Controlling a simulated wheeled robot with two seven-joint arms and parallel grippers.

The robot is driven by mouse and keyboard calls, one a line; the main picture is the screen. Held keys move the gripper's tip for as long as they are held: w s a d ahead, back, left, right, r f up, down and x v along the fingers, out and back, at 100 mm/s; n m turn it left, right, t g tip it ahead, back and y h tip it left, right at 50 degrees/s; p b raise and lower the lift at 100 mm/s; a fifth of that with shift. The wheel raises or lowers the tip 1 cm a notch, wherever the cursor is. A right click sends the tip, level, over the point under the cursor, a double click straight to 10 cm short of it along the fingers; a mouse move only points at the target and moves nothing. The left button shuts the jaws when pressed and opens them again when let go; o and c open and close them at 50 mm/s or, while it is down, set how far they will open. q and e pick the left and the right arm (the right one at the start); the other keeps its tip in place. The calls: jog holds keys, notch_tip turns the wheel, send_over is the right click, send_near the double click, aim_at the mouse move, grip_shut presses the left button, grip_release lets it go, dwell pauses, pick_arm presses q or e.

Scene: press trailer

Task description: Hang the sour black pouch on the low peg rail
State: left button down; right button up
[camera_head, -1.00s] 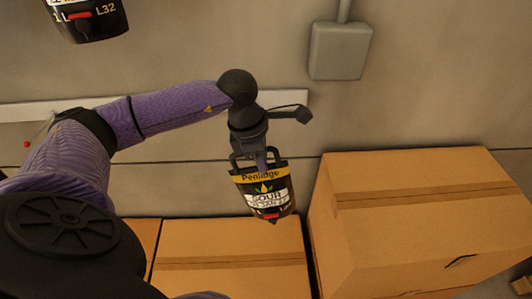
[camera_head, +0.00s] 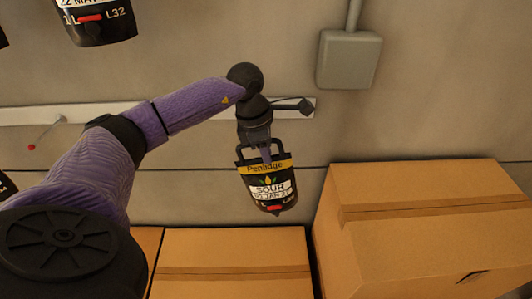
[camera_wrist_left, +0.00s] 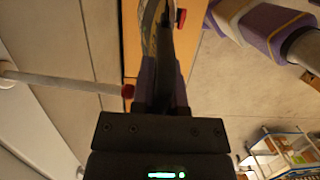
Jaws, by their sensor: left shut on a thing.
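In the left wrist view the pouch (camera_wrist_left: 150,25) is seen edge-on beyond the fingers. The low peg rail (camera_head: 190,112) is a white strip on the wall behind my arm. A peg with a red tip (camera_head: 32,147) sticks out at its left. The left wrist view shows a pale peg (camera_wrist_left: 65,82) with a red tip close to the left of the fingers. My right gripper is not in view.
Another dark pouch (camera_head: 95,20) hangs higher up at the upper left. Cardboard boxes stand below, a low one (camera_head: 230,265) and a taller one (camera_head: 430,225) on the right. A grey wall box (camera_head: 348,60) is at the upper right.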

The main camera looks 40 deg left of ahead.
pick_arm(q)
jog(key=shift+w+a, duration=0.15)
jog(key=shift+w, duration=0.05)
jog(key=shift+w+a+r+b, duration=0.1)
jog(key=shift+w+b, duration=0.15)
jog(key=shift+b, duration=0.1)
jog(key=w+a+b, duration=0.2)
jog(key=w+a, duration=0.1)
jog(key=shift+w+a, duration=0.15)
jog(key=shift+w, duration=0.15)
dwell(0.4)
jog(key=shift+w+a+f+b, duration=0.25)
jog(key=shift+w+f+b, duration=0.15)
jog(key=shift+f+b, duration=0.25)
dwell(0.9)
jog(key=shift+f, duration=0.1)
dwell(0.3)
